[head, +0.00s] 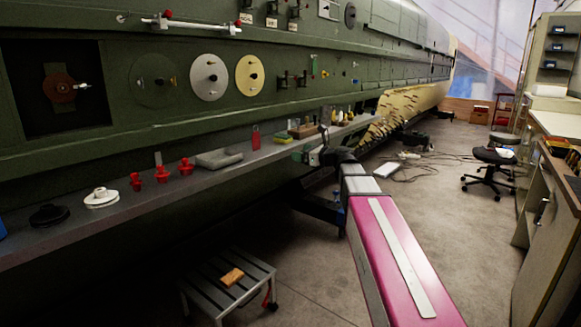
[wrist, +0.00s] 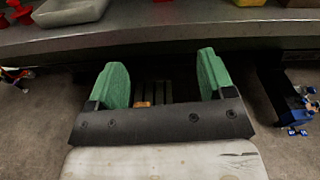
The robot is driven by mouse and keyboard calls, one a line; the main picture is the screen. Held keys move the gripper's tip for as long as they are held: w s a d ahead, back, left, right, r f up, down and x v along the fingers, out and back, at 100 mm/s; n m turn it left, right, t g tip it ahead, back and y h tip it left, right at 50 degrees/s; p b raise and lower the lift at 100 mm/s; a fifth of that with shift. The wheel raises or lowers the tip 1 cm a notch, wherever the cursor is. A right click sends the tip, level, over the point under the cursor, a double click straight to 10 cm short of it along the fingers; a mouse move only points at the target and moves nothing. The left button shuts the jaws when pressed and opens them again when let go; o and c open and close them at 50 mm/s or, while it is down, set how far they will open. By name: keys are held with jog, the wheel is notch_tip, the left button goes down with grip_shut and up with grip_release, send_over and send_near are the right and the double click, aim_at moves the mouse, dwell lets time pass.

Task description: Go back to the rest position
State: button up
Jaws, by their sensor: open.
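My gripper (wrist: 160,82) is open and empty in the wrist view, its two green fingers wide apart. It is near the front edge of the grey shelf (wrist: 220,25) that runs along the fuselage. In the head view my gripper (head: 306,156) is small and partly hidden by the dark wrist, at the far end of my arm beside the shelf edge. Between the fingers, far below, the wrist view shows a slatted step stool with an orange-brown block (wrist: 144,104) on it.
The green fuselage (head: 300,60) and its shelf line the left. Red knobs (head: 162,173), discs and a grey tray (head: 219,158) sit on the shelf. The stool (head: 212,287) stands on the floor below. An office chair (head: 492,160) and benches are at right; the middle floor is mostly open.

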jog(key=s+d+f+n+g+h, duration=0.15)
jog(key=s+f+n, duration=0.25)
jog(key=f, duration=0.5)
jog(key=s+d+f+n+g+h, duration=0.1)
jog(key=s+f+n+g+h, duration=0.3)
jog(key=f, duration=0.5)
jog(key=s+d+f+n+g+h, duration=0.1)
jog(key=s+d+f+n, duration=0.1)
jog(key=s+f+n, duration=0.45)
jog(key=s+d+f+n+g+h, duration=0.2)
jog(key=s+d+f+n+h, duration=0.1)
jog(key=f, duration=0.5)
jog(key=s+d+f+n+g+h, duration=0.2)
jog(key=s+d+f+n+h, duration=0.1)
jog(key=s+d+f+n, duration=0.3)
jog(key=shift+s+f+h, duration=0.35)
jog(key=shift+s+f, duration=0.55)
jog(key=shift+s, duration=0.3)
jog(key=shift+d, duration=0.1)
